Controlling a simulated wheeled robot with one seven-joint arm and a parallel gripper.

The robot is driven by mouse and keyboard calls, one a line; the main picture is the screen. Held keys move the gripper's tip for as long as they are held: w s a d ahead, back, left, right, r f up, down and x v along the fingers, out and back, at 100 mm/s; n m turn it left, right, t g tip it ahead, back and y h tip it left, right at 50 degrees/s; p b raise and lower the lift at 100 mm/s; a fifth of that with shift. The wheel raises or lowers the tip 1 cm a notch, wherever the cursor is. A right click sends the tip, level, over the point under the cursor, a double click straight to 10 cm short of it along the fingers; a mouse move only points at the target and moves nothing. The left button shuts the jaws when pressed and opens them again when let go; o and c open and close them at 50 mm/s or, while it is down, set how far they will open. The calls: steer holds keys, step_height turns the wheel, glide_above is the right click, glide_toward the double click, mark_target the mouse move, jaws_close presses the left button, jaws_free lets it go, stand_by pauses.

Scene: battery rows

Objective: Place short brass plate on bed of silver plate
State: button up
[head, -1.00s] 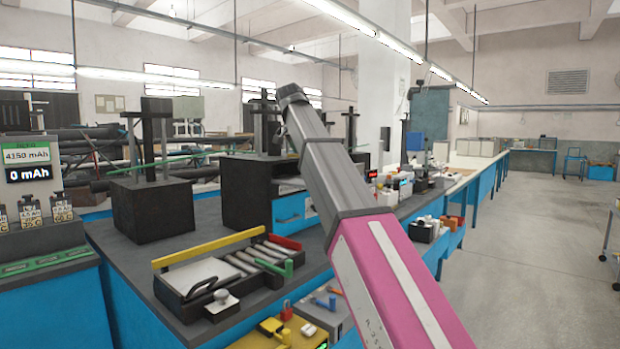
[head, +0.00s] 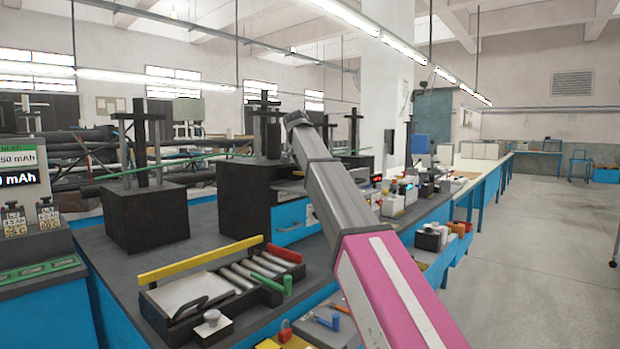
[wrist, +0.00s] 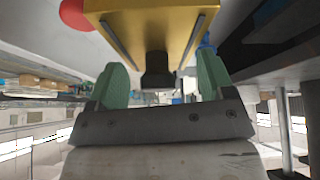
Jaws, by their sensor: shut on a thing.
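A pale silver plate (head: 190,293) with a dark loop handle lies in a black tray (head: 238,307) on the bench in the head view. In the wrist view my gripper (wrist: 160,78) has two green fingers on either side of a dark block (wrist: 157,70) under a brass-coloured plate (wrist: 150,28). The gripper is shut on this piece, and the brass-coloured plate fills the top middle of that view. In the head view my arm reaches away over the bench and its gripper end is not visible.
A yellow bar (head: 200,260) runs along the tray's back, with several metal rollers (head: 240,278) beside the silver plate. Black press-like stands (head: 145,215) stand behind. A meter (head: 18,180) is at left. Open floor (head: 540,260) lies to the right.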

steer(key=shift+w+f, duration=0.35)
steer(key=shift+w, duration=0.05)
steer(key=shift+f, duration=1.95)
steer(key=o, duration=1.5)
steer(key=shift+c, duration=0.2)
steer(key=v, duration=1.2)
